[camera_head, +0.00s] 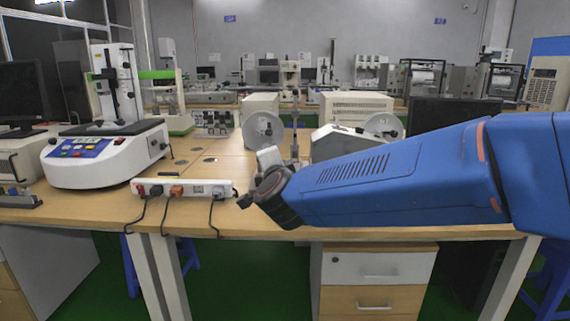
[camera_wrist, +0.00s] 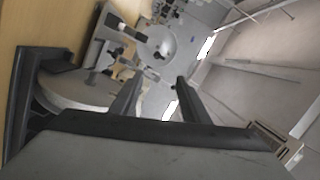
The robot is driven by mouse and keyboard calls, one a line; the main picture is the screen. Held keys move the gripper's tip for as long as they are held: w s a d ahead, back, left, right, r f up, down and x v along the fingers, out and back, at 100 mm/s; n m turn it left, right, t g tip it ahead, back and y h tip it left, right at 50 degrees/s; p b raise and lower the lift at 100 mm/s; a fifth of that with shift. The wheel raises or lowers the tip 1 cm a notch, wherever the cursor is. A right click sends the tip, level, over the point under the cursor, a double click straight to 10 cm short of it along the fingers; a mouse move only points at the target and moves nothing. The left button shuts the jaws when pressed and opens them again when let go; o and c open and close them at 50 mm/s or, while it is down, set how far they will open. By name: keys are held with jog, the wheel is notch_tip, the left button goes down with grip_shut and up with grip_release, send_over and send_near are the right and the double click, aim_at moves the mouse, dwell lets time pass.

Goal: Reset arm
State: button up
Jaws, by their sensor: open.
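My blue arm reaches in from the right in the head view, stretched low over the wooden workbench (camera_head: 225,165), with its dark wrist end near the middle of the picture. My gripper (camera_wrist: 160,80) shows in the wrist view with its two dark fingers apart and nothing between them. The wrist view is tilted. Beyond the fingers it shows a bench machine with a round grey disc (camera_wrist: 158,42). The gripper's fingertips are hard to make out in the head view.
A white test machine (camera_head: 105,155) stands on the bench at left. A power strip (camera_head: 183,188) with plugged cables lies at the bench's front edge. Machines with round discs (camera_head: 263,131) stand behind my wrist. A dark monitor (camera_head: 452,114) is behind the arm. Bare bench shows left of the wrist.

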jog(key=s+d+f+n+g+h, duration=0.1)
jog(key=s+d+f+n+g, duration=0.3)
jog(key=s+d+f, duration=0.3)
jog(key=s+d+f+n+g+h, duration=0.1)
jog(key=s+d+f+n+g, duration=0.3)
jog(key=s+d, duration=1.1)
jog(key=s+d+f+n+g, duration=0.4)
jog(key=s+d+f, duration=0.7)
jog(key=s, duration=0.2)
jog(key=shift+s+g+h, duration=0.15)
jog(key=shift+g+h, duration=0.15)
jog(key=shift+h, duration=0.1)
